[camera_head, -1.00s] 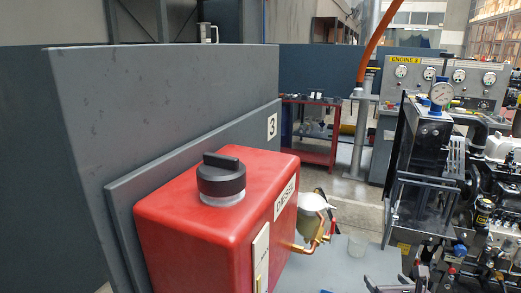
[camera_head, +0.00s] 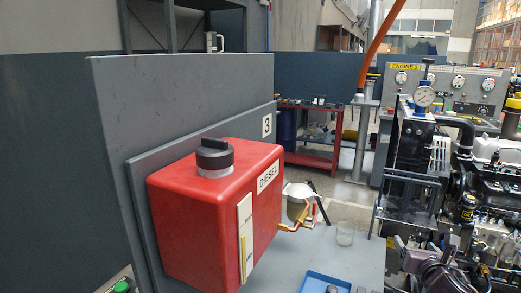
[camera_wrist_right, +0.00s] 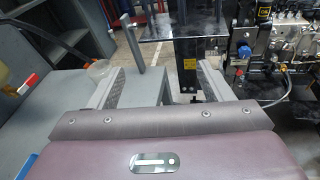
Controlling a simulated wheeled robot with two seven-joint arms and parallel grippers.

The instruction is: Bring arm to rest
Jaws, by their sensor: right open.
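My right gripper (camera_head: 426,246) is at the lower right of the head view, in front of the engine (camera_head: 490,170) and to the right of the red diesel tank (camera_head: 205,225). Its two fingers stand apart with nothing between them. In the right wrist view the open gripper (camera_wrist_right: 158,82) shows both fingers spread above the grey bench and the floor. My left gripper is not in view.
A clear cup (camera_head: 345,234) and a blue tray (camera_head: 325,282) are on the grey bench. A grey panel (camera_head: 190,95) stands behind the tank. A dark frame with a gauge (camera_head: 424,96) stands beside the engine. A red cart (camera_head: 315,155) is farther back.

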